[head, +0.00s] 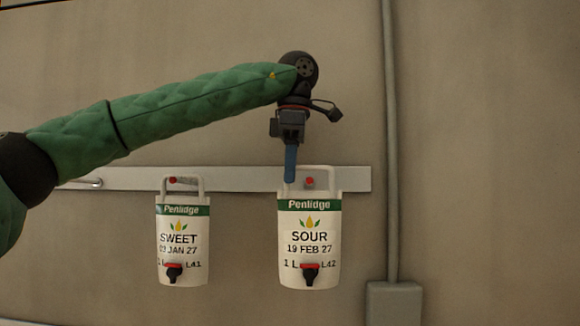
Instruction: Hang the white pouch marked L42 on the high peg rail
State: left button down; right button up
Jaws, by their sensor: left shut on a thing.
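The white pouch marked L42 (309,244) hangs upright in front of the right end of the peg rail (238,179). It also reads SOUR, 19 FEB 27, with a green band and a black tap with red at its base. My left gripper (290,176) comes from above, its blue fingers shut on the left part of the pouch's grey handle. A red-tipped peg (309,181) shows inside the handle opening, below the handle's top bar. I cannot tell whether the handle rests on the peg or is held clear of it. My right gripper is out of view.
A second white pouch, marked SWEET and L41 (183,246), hangs left on another red-tipped peg (173,180). A bare metal peg (97,183) shows further left. A vertical pipe (391,140) runs down the wall to a grey box (394,303) right of the rail.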

pick_arm(q)
jog(key=shift+w+p, duration=0.5)
jog(key=shift+w, duration=0.45)
jog(key=shift+r, duration=0.1)
jog(key=shift+w+f, duration=0.45)
jog(key=shift+f, duration=0.3)
dwell(1.0)
dwell(0.4)
jog(key=c, duration=1.4)
grip_release()
jog(key=shift+s, duration=0.1)
jog(key=shift+f, duration=0.15)
